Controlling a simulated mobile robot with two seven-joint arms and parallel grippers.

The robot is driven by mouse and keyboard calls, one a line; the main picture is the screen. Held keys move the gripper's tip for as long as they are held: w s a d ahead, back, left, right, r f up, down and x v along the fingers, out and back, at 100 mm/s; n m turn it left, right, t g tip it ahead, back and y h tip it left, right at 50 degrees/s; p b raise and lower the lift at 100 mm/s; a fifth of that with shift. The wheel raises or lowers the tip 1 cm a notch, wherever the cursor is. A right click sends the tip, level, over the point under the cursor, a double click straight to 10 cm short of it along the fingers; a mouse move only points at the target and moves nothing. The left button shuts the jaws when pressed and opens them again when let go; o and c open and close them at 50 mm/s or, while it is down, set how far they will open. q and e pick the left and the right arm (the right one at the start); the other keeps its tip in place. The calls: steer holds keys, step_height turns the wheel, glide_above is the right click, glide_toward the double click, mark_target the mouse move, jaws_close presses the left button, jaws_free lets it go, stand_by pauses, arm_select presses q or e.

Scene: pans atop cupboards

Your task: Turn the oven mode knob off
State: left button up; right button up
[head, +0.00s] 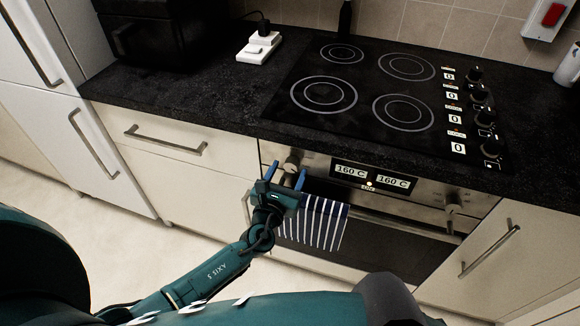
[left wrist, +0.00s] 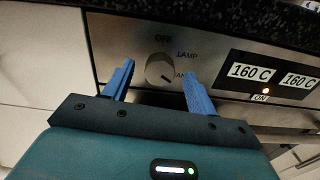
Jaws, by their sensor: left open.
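The oven mode knob (left wrist: 160,68) is a round silver knob on the oven's metal panel. Labels around it read OFF at the top and LAMP at the upper right; a label further right is partly hidden. Its mark appears to point to the lower right. In the head view the knob (head: 292,160) shows just beyond my left gripper (head: 286,178). My left gripper (left wrist: 158,80) is open, with one blue finger on each side of the knob. I cannot tell whether the fingers touch it. My right gripper is not in view.
Displays (head: 370,178) read 160 C, with a lit ON light (left wrist: 266,91). A striped towel (head: 312,222) hangs on the oven handle below my gripper. Another knob (head: 453,204) is at the panel's right. The black worktop (head: 230,98) overhangs above, with a hob (head: 360,95).

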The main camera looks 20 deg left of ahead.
arm_select(q)
steer(key=shift+w, duration=1.1)
steer(key=shift+c, duration=0.6)
steer(key=c, duration=0.9)
steer(key=shift+o, duration=0.2)
